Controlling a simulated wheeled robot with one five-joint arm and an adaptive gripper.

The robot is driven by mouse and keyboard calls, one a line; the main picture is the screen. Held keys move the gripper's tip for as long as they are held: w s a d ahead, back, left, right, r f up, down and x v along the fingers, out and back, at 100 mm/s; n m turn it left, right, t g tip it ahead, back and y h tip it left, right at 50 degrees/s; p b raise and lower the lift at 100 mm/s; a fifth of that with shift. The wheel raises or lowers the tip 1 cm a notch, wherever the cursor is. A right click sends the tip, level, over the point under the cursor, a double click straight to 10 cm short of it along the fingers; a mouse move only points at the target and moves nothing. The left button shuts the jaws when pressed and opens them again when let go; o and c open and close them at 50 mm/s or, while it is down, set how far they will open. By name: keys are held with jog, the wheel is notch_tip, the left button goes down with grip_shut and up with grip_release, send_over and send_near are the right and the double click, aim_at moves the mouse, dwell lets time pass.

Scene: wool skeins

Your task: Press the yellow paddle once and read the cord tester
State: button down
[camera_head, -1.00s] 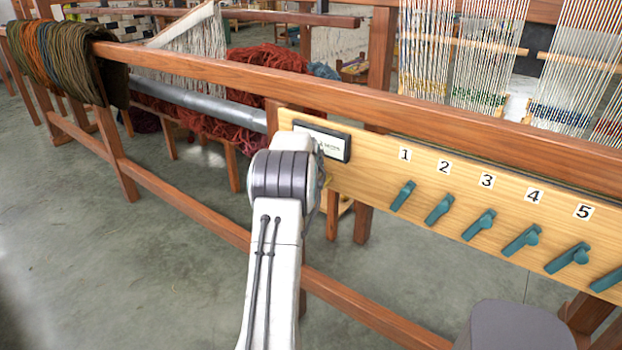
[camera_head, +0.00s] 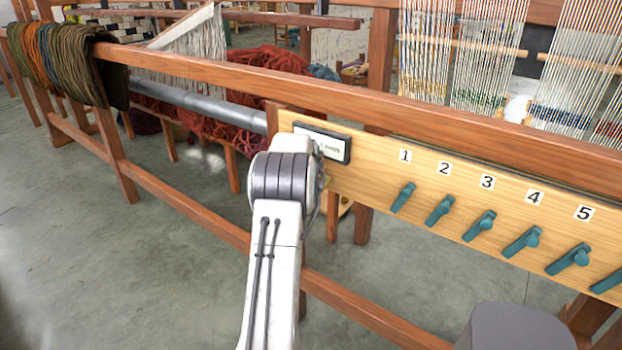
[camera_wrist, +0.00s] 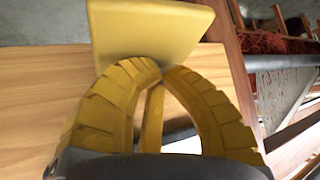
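The yellow paddle (camera_wrist: 150,32) fills the top middle of the wrist view, in front of a pale wooden board. My gripper (camera_wrist: 160,72) has its two ribbed yellow fingers together at the tips, with nothing seen between the tips. The tips are at the paddle's lower edge; I cannot tell whether they touch it. A thin yellow strip shows behind the fingers. In the head view, my arm hides the gripper and paddle. The cord tester's dark-framed display (camera_head: 335,148) is on the board's left end, partly covered by my arm; its small text is not readable.
The wooden board (camera_head: 360,185) carries several teal levers (camera_head: 440,209) below number labels 1 to 5. A wooden rail (camera_head: 330,95) runs above it. Dark skeins (camera_head: 70,55) hang at the left. Red wool (camera_head: 265,65) lies behind. Open floor (camera_head: 120,260) is at lower left.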

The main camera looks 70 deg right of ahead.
jog(key=shift+r+p, duration=0.85)
jog(key=shift+r, duration=0.6)
jog(key=shift+r+p, duration=1.7)
jog(key=shift+r, duration=0.85)
jog(key=shift+d, duration=0.1)
